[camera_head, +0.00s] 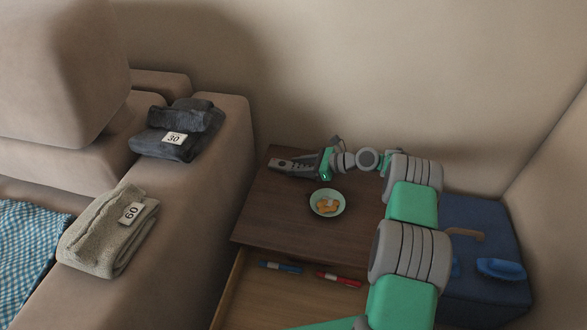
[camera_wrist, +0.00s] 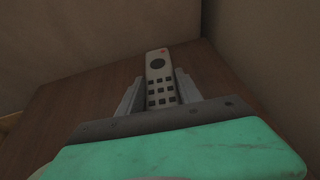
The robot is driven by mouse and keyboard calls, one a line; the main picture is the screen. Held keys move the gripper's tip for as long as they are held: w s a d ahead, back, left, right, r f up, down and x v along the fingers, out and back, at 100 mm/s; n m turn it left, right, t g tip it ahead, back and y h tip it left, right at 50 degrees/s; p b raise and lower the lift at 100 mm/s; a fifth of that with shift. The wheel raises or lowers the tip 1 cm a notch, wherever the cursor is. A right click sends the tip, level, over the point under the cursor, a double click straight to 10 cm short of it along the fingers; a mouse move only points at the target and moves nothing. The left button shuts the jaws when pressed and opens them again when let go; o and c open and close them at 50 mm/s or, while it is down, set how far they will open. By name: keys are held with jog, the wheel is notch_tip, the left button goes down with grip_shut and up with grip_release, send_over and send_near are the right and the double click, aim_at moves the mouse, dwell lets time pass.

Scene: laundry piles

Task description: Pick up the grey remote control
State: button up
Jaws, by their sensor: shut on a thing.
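The grey remote control (camera_wrist: 158,66) has dark buttons and one red button. In the wrist view it lies between the two fingers of my gripper (camera_wrist: 158,90), which is shut on it. Its near end is hidden behind the gripper body. In the head view the remote (camera_head: 284,163) shows at the far left corner of the dark wooden table (camera_head: 262,215), with my gripper (camera_head: 303,163) at its right end. I cannot tell whether the remote touches the tabletop or is slightly raised.
A small green plate (camera_head: 314,209) with orange pieces stands on the table. Below, an open drawer (camera_head: 265,300) holds a blue pen (camera_head: 281,267) and a red pen (camera_head: 340,279). A sofa arm (camera_head: 205,205) with folded cloths is at left, a blue box (camera_head: 490,215) at right. Walls stand close behind.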

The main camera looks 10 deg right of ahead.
grip_shut()
